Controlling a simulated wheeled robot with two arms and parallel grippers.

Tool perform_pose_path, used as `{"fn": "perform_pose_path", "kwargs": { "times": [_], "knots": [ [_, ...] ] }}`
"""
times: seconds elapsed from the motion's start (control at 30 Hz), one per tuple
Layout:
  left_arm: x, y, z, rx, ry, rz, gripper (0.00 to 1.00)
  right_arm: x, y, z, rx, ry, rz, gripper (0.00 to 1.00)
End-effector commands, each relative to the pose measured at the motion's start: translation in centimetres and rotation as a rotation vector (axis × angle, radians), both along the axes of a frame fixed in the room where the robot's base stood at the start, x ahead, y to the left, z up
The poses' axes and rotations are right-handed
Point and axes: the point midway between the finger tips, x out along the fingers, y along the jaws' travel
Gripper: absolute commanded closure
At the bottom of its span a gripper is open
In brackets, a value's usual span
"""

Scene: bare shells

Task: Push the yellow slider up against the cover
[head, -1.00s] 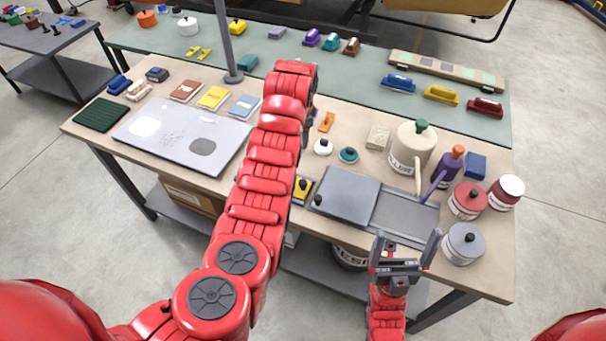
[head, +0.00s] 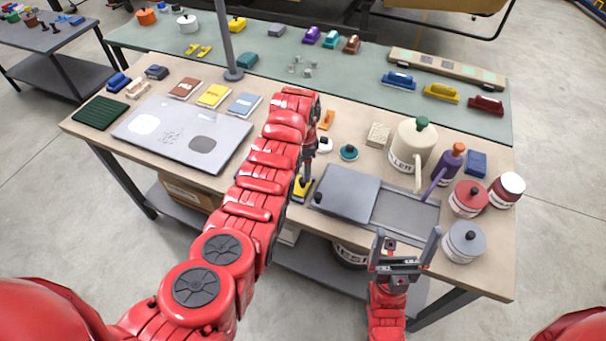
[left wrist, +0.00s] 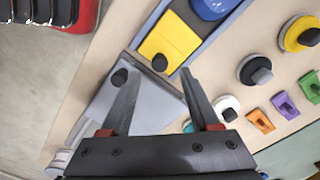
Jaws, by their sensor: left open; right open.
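The yellow slider (head: 302,189), with a dark knob, lies at the left edge of the grey cover (head: 346,192). In the left wrist view the slider (left wrist: 172,38) sits in a blue-grey track, close to the cover (left wrist: 150,105); I cannot tell if they touch. The cover has its own black knob (left wrist: 119,77). My left gripper (left wrist: 160,75) is open, its fingertips near the slider's knob and over the cover's edge. In the head view its arm partly hides the track. My right gripper (head: 407,243) is open and empty at the table's front edge.
Right of the cover is an open grey channel (head: 405,212). A cream pot (head: 413,145), a purple bottle (head: 449,162) and red and grey jars stand at the right. A white-topped round knob (head: 324,144) and a teal one (head: 348,152) are behind the cover.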

Motion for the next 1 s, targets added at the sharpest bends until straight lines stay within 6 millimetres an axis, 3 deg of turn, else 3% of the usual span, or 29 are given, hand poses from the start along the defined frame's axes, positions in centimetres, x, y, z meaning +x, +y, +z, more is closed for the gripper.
{"fn": "perform_pose_path", "kwargs": {
  "times": [0.07,0.2,0.4,0.8,1.0],
  "knots": [
    [-0.3,0.0,-1.0,0.002,0.008,0.0,0.38,0.0,0.0,0.6,0.0,0.0,0.0,0.0],
    [-0.1,0.1,-2.9,0.001,0.006,0.002,0.38,0.0,0.0,-0.1,0.0,0.0,0.0,0.0],
    [-0.1,0.0,-4.0,0.001,0.004,0.001,0.38,0.0,0.0,-0.4,0.0,0.0,0.0,0.0],
    [0.0,0.0,-4.3,0.0,-0.001,0.0,0.38,0.0,0.0,-0.4,0.0,0.0,0.0,0.0],
    [0.0,0.0,-4.3,0.0,0.0,0.0,0.74,0.0,0.0,-0.4,0.0,0.0,0.0,0.0]
  ]
}}
